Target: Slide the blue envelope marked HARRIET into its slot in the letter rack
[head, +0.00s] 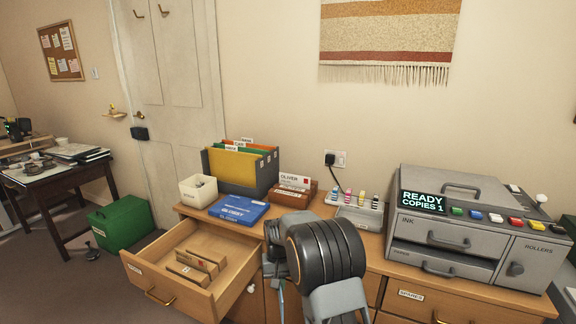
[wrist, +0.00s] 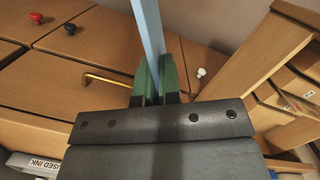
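In the wrist view, my gripper (wrist: 155,78) has its green fingers closed on a thin pale-blue item, seen edge-on, which looks like the blue envelope (wrist: 146,35). No name on it can be read from this angle. In the head view, my arm hides the fingers, and a thin blue strip (head: 281,301) shows just below it. The brown letter rack (head: 291,202) stands on the bureau top, left of and beyond my arm. A white envelope marked OLIVER (head: 295,181) stands upright in it. The slot labels are too small to read.
An open drawer (head: 149,268) with small boxes juts out at front left; it also shows in the wrist view (wrist: 249,87). A file box (head: 262,179), blue pack (head: 238,210) and white pot (head: 198,191) stand left of the rack. A stamp holder (head: 358,215) and grey copier (head: 470,240) stand right.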

